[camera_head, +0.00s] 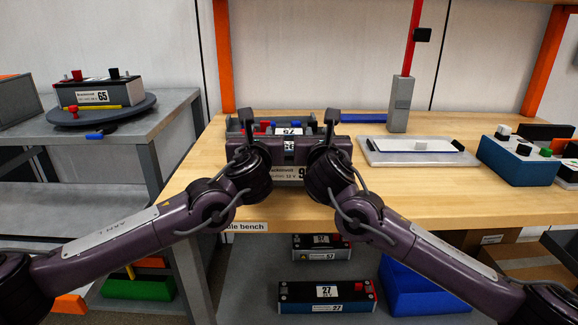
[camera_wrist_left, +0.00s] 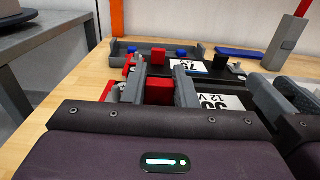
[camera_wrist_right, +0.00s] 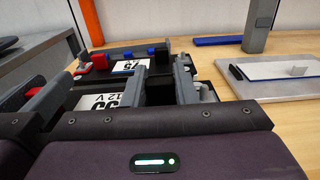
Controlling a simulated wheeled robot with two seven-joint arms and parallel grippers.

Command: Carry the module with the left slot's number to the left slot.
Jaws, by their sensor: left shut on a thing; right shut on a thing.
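A dark module (camera_head: 285,173) with a white front label is at the front middle of the wooden bench, largely hidden by my grippers; its full number cannot be read. My left gripper (camera_wrist_left: 158,92) is shut on its red post. My right gripper (camera_wrist_right: 158,91) is shut on its black post. The module's top label shows 12 V in the left wrist view (camera_wrist_left: 222,102) and right wrist view (camera_wrist_right: 98,102). Just behind is a grey tray (camera_wrist_left: 202,50) with red and blue caps and a numbered label (camera_head: 289,131). I cannot tell which slot is which or whether the module touches the bench.
A module marked 65 (camera_head: 98,94) sits on a round turntable (camera_head: 62,118) at left. Modules marked 57 (camera_head: 322,247) and 27 (camera_head: 326,296) are below the bench. A white-topped tray (camera_head: 415,152), grey post (camera_head: 400,104) and blue case (camera_head: 515,165) stand to the right.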

